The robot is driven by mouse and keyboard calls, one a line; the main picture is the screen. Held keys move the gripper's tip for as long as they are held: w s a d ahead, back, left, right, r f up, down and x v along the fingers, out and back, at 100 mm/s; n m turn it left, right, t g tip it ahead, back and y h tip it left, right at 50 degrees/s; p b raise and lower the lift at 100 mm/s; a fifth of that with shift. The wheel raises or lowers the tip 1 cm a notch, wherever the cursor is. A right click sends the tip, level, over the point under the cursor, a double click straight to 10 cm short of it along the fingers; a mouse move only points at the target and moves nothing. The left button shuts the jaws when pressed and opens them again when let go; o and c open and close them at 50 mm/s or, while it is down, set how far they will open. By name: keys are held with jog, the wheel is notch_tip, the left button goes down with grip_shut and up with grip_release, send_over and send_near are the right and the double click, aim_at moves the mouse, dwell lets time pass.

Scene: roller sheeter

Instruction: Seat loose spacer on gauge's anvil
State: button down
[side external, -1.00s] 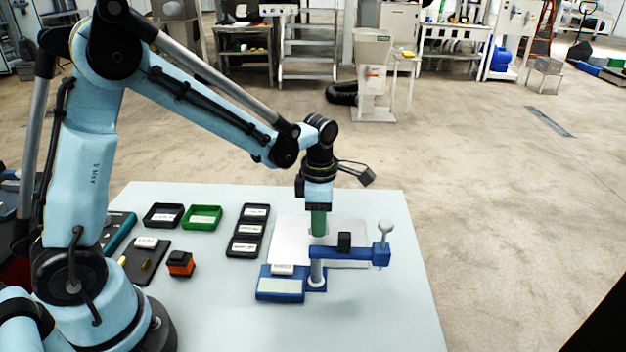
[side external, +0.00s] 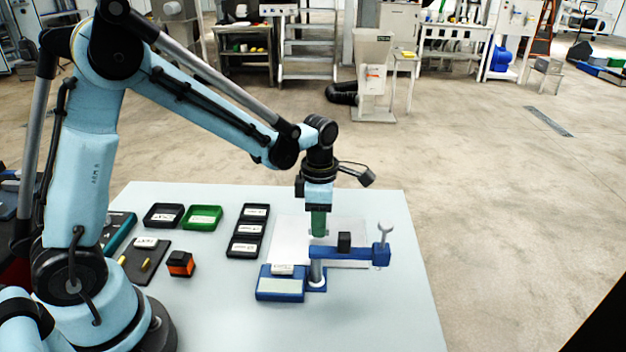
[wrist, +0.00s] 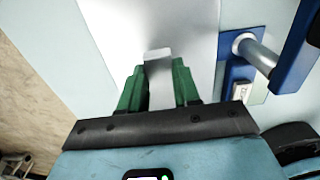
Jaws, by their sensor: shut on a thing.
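My gripper has green fingers (wrist: 158,75) pointing down, also seen in the side view (side external: 319,234). It is shut on a flat grey piece, the spacer (wrist: 158,58), whose end shows between the fingertips in the wrist view. The spacer is not distinct in the side view. The blue gauge (side external: 335,253) has a metal post, a horizontal arm with a black block, and a pale stem at its right end. My fingers are just behind the gauge arm in the side view. In the wrist view the gauge post (wrist: 258,54) is to their right. I cannot make out the anvil.
A bare silver plate (side external: 285,235) lies under my gripper. A three-part black tray (side external: 249,231), a black bin (side external: 163,215), a green bin (side external: 203,217) and an orange-black block (side external: 181,264) stand to the left. The table's right front is clear.

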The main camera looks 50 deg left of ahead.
jog(key=shift+f, duration=0.95)
dwell(0.6)
jog(key=shift+c, duration=1.6)
grip_release()
jog(key=shift+r, duration=3.5)
jog(key=shift+s+r, duration=0.1)
